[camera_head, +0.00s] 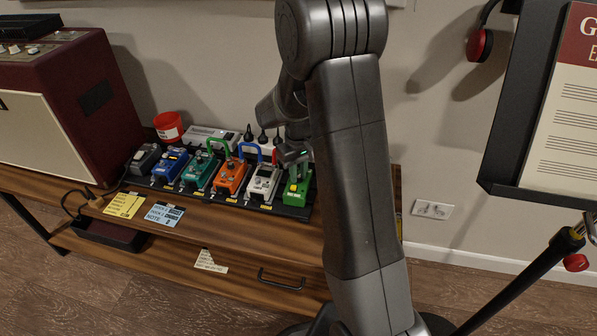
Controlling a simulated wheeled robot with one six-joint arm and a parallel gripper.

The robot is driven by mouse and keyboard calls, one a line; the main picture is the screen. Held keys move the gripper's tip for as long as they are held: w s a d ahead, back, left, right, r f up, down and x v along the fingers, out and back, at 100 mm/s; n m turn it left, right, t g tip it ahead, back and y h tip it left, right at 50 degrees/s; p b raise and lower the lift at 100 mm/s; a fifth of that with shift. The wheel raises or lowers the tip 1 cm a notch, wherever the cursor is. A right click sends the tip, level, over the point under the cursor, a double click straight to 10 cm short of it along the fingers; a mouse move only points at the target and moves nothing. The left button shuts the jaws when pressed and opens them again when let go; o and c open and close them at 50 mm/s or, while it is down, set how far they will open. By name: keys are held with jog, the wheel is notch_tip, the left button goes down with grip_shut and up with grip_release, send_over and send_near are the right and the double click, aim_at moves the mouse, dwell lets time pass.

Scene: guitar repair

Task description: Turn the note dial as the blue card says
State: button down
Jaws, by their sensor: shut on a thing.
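The blue card (164,214) lies at the front edge of the wooden bench, left of centre. Its last line seems to read "NOTE"; the rest is too small to read surely. A bright green pedal (296,192) stands at the right end of the pedal row. My gripper (291,153) is at the back top of this pedal, pointing down. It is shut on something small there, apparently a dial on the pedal. The dial, its markings and its setting are hidden by the gripper and too small to make out.
A white pedal (262,182), an orange pedal (232,177) and several others stand close on the left. Cable loops and black plugs rise behind them. A yellow card (123,205) lies left of the blue one. A music stand (530,190) is at the right.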

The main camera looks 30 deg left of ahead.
jog(key=c, duration=1.6)
grip_release()
notch_tip(320, 180, up, 14)
jog(key=p, duration=0.3)
jog(key=shift+f, duration=0.1)
notch_tip(320, 180, down, 14)
jog(key=b, duration=0.3)
